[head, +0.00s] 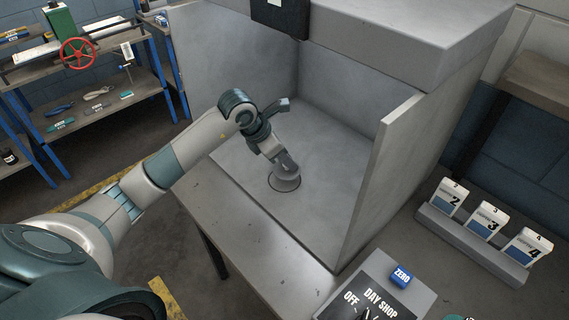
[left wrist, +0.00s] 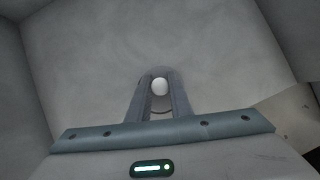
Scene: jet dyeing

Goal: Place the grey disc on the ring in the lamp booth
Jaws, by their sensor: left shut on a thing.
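The lamp booth (head: 330,120) is a large grey open-fronted box on a table. A dark ring (head: 271,187) is marked on its floor near the front edge. The grey disc (head: 287,184) is at the ring, under my left gripper (head: 287,170). My left gripper is shut on the disc's upper part. In the left wrist view, a pale round top of the disc (left wrist: 160,87) shows between the two fingers. The arm hides part of the ring, and I cannot tell whether the disc touches the floor. My right gripper is not in view.
The booth's right side wall (head: 385,175) stands close to the right. A control box (head: 375,295) labelled DAY, SHOP and OFF, with a blue ZERO block (head: 401,275), is at the front. A rack of numbered cards (head: 475,242) stands at right. Shelves (head: 85,105) are at back left.

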